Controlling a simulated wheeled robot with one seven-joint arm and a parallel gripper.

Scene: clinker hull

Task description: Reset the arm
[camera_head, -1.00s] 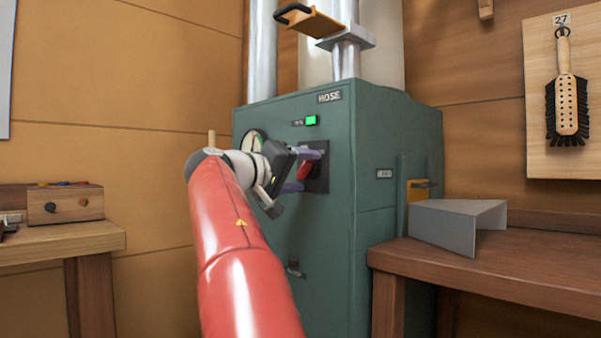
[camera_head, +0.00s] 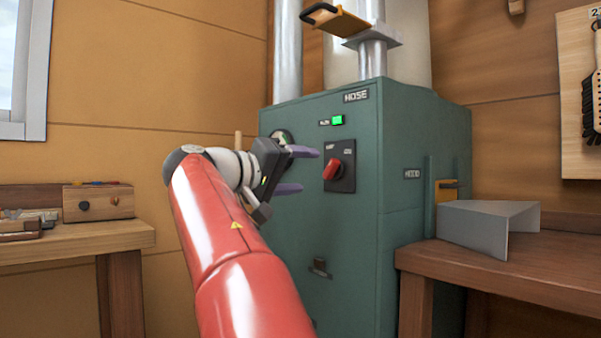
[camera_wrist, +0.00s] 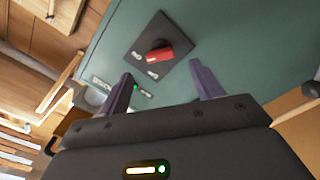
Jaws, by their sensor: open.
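My gripper (camera_head: 303,170) is open and empty, with its two purple fingers apart. It points at the front of the green cabinet (camera_head: 345,240), just left of a red rotary knob (camera_head: 333,169) on a dark square plate. The fingers do not touch the knob. In the wrist view the red knob (camera_wrist: 158,54) lies beyond the open fingers (camera_wrist: 164,92), with clear space between. A green lamp (camera_head: 337,120) is lit above the knob, under the label HOSE. My red arm reaches up from the bottom and partly covers the cabinet's left side and a round gauge (camera_head: 283,137).
A wooden bench (camera_head: 530,272) with a grey angled metal piece (camera_head: 485,228) stands at right. Another bench (camera_head: 80,243) with a wooden box (camera_head: 98,203) stands at left. An orange slide plate with a black handle (camera_head: 335,20) juts from the pipe above the cabinet.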

